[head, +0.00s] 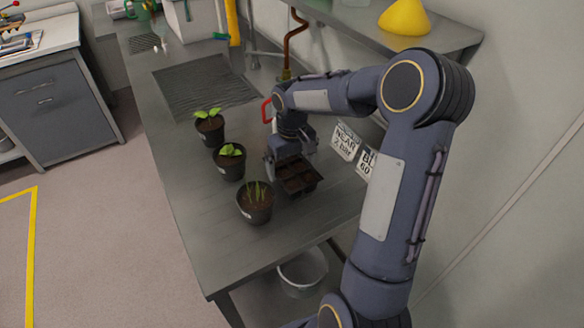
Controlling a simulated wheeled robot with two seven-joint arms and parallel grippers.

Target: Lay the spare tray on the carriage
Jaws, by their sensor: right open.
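A dark brown seedling tray with square cells (304,187), which I take for the spare tray, lies on the metal bench (190,221). My right gripper (283,163) is open, pointing down at the tray's far left edge. Its fingers partly hide that edge, and I cannot tell whether they touch it. I cannot make out a carriage in this view. My left gripper is not in view.
Three potted seedlings stand left of the tray: near (255,204), middle (229,163) and far (209,128). A grated panel (205,87), a red handle (266,110) and label plates (346,142) are around. A yellow cone (405,17) sits on the shelf. The bench's near left is clear.

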